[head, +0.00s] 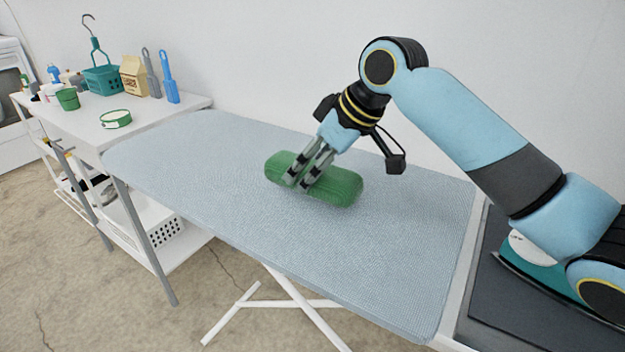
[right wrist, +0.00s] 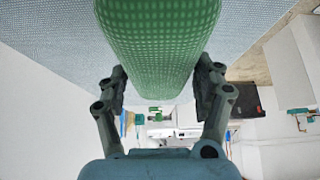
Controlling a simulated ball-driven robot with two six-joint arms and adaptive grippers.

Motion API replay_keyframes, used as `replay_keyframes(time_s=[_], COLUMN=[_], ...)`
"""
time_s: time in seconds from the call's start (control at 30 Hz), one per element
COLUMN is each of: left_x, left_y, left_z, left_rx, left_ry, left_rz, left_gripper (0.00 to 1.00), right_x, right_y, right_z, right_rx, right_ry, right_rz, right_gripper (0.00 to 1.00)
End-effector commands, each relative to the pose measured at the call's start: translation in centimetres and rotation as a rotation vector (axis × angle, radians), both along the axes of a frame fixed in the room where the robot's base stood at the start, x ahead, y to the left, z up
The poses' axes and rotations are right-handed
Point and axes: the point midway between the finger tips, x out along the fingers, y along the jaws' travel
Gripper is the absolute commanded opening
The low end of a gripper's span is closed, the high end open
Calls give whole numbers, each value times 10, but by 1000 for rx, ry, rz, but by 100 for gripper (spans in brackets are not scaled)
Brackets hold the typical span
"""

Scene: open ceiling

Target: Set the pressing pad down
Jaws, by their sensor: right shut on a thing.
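The pressing pad (head: 338,186) is a green, rounded, patterned cushion over the middle of the ironing board (head: 220,150), which has a light blue cover. My right gripper (head: 303,181) comes from above and is shut on the pad around its middle. In the right wrist view the pad (right wrist: 158,45) fills the space between the two fingers (right wrist: 160,92). The pad is at or very near the board's surface; I cannot tell whether it touches. My left gripper is not in view.
A white shelf unit (head: 190,108) at the left holds a green bucket (head: 68,99), a teal basket (head: 103,79), a carton (head: 133,76) and brushes (head: 169,78). An iron (head: 530,250) sits at the right on a dark surface (head: 510,305). The board around the pad is clear.

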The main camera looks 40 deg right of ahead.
Motion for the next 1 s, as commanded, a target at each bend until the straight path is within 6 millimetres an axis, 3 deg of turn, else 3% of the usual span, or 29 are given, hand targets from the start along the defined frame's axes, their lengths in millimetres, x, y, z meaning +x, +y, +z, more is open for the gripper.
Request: replay_keyframes(time_s=[0.13,0.43,0.47,0.6,0.67,1.0], left_x=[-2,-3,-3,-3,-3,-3], left_y=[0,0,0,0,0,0], left_z=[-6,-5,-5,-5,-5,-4], left_rx=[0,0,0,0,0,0], left_ry=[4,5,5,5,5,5], left_rz=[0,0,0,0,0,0], left_gripper=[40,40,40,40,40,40], right_x=[0,0,0,0,0,-2], right_y=[0,0,0,0,0,-2], right_z=[-25,-27,-28,-27,-27,-23], right_rx=[0,0,0,0,0,-2], right_ry=[0,-2,0,0,0,-1], right_rz=[-1,-1,0,0,0,0], right_gripper=[22,22,68,86,93,93])
